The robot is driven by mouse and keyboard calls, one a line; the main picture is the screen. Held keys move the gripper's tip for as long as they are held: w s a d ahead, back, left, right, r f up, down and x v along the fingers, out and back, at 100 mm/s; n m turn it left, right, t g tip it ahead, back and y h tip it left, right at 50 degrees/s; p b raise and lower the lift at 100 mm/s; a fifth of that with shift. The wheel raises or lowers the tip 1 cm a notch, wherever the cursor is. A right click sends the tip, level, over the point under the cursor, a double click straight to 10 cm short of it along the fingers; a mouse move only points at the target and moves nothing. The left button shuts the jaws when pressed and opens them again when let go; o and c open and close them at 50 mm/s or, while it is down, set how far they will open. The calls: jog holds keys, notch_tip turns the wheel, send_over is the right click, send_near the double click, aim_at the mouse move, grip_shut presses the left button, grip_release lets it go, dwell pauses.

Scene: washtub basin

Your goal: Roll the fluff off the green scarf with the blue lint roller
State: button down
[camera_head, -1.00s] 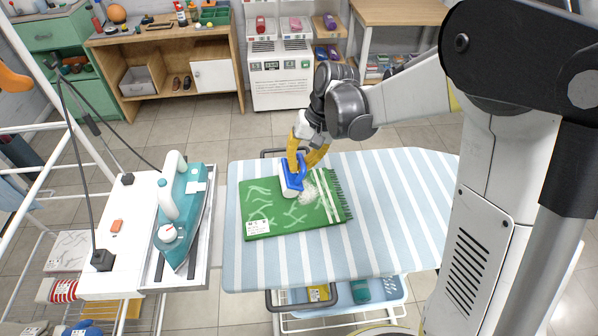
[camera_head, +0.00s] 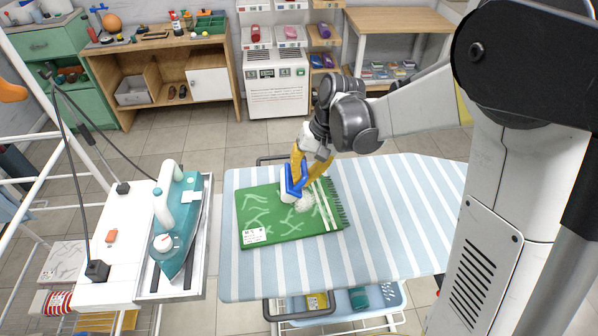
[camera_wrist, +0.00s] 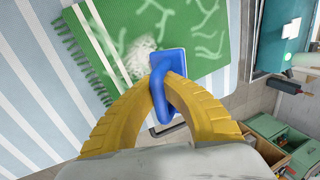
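The green scarf (camera_head: 270,232) lies flat on the striped ironing board, with light green marks, white stripes and a fringe at its right end. It also fills the top of the wrist view (camera_wrist: 205,25). A patch of white fluff (camera_head: 305,203) sits on it near the stripes and shows in the wrist view (camera_wrist: 137,55). The blue lint roller (camera_head: 294,181) has its white roll at the scarf's far side, beside the fluff. My gripper (camera_wrist: 163,88) has its yellow fingers closed around the roller's blue handle. Whether the roll touches the scarf is hard to tell.
The ironing board (camera_head: 400,220) is clear to the right of the scarf. A teal iron (camera_head: 178,225) stands on a white stand to the left. A white label (camera_head: 256,236) lies on the scarf's near left corner. A wooden cabinet (camera_head: 160,75) and shelves stand behind.

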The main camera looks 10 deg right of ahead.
aim_at(303, 161)
jog(key=shift+s+d+f, duration=0.1)
jog(key=shift+s, duration=1.65)
jog(key=shift+s+d+f, duration=0.1)
jog(key=shift+s, duration=1.6)
jog(key=shift+w+d+f, duration=0.15)
jog(key=shift+d, duration=0.65)
jog(key=shift+w+a+f+b, duration=0.15)
jog(key=shift+w+b, duration=0.15)
jog(key=shift+w, duration=1.35)
jog(key=shift+w+a+f+b, duration=0.15)
jog(key=shift+w+b, duration=0.15)
jog(key=shift+w, duration=1.4)
jog(key=shift+w+f+b, duration=0.15)
jog(key=shift+w+b, duration=0.15)
jog(key=shift+w, duration=1.35)
jog(key=shift+r, duration=0.15)
jog(key=shift+r+p, duration=2.2)
jog(key=shift+r, duration=0.7)
jog(key=shift+r+p, duration=1.15)
jog(key=shift+r, duration=0.4)
